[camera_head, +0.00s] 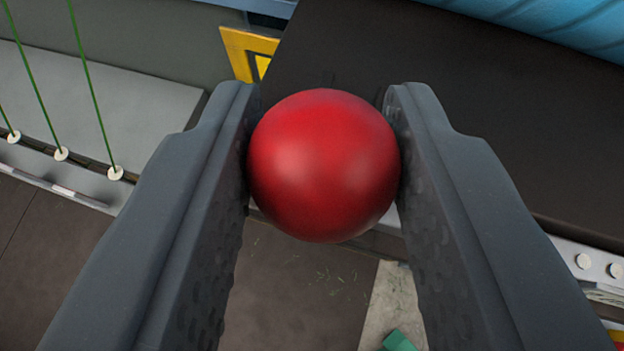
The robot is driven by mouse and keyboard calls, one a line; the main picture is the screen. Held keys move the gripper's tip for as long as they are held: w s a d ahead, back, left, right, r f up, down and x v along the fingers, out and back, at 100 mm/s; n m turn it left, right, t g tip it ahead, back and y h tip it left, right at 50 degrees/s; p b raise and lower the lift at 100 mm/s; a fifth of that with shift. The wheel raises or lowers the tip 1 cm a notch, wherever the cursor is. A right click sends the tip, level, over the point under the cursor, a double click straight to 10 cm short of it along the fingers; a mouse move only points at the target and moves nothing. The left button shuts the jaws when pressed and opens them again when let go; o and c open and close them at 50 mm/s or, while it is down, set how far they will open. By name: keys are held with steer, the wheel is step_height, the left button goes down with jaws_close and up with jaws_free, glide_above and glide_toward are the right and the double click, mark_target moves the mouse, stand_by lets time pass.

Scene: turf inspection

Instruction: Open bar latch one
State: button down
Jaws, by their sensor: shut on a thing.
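A glossy red ball-shaped knob (323,165) is in the middle of the view. My gripper (323,140) is shut on it, with one dark grey finger against its left side and the other against its right side. Whatever the knob is fixed to is hidden behind it. A yellow frame-like part (248,52) shows beyond the left fingertip; I cannot tell whether it belongs to the latch.
A dark flat panel (480,110) lies behind and to the right. Several green cords (90,90) rise from white round buttons on a ledge at the left. A brown floor (290,290) is below. A blue ribbed surface (560,25) is at top right.

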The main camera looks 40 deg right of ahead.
steer(key=shift+s+d+f, duration=0.1)
steer(key=shift+d+f, duration=0.25)
steer(key=shift+d, duration=0.4)
steer(key=c, duration=1.1)
jaws_free()
steer(key=shift+d, duration=0.3)
steer(key=shift+a+r, duration=0.2)
steer(key=shift+a, duration=0.25)
steer(key=shift+r, duration=0.1)
steer(key=shift+s+a, duration=0.1)
steer(key=shift+a, duration=0.1)
steer(key=b+v, duration=0.1)
steer(key=v, duration=1.2)
steer(key=shift+s, duration=0.3)
steer(key=shift+c, duration=0.3)
